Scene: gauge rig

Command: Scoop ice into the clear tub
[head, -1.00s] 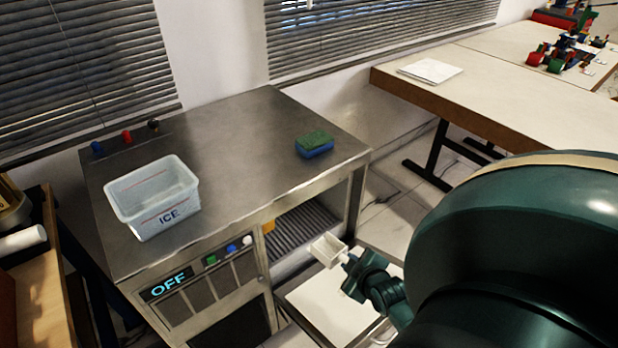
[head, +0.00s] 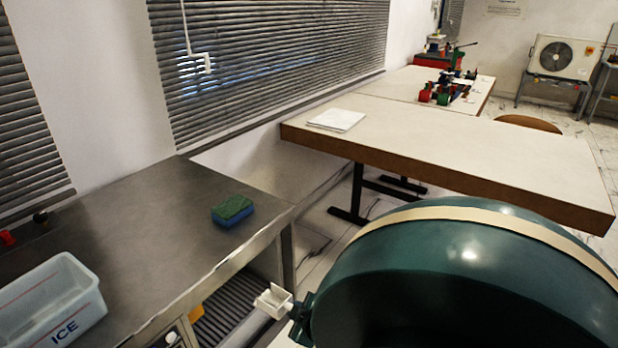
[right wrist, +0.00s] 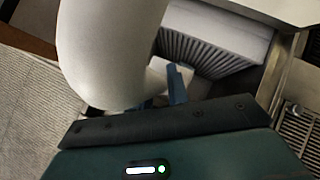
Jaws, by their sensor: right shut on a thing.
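The clear tub (head: 82,318), marked ICE, stands on the steel counter and is cut off at the left edge of the head view. A small white scoop (head: 272,301) is in front of the open bay under the counter. My right gripper (head: 303,306) is shut on the scoop; my dark green arm hides most of the gripper. In the right wrist view, blue fingers (right wrist: 176,86) show beside a white part, with a large pale shape covering much of the view. No ice can be made out. My left gripper is not in view.
The steel counter (head: 150,215) holds a green and blue sponge (head: 232,211). Below it, the bay (head: 225,312) has a dark ribbed floor, also visible in the right wrist view (right wrist: 215,45). A wooden-edged table (head: 430,150) with papers (head: 336,119) stands beyond, right.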

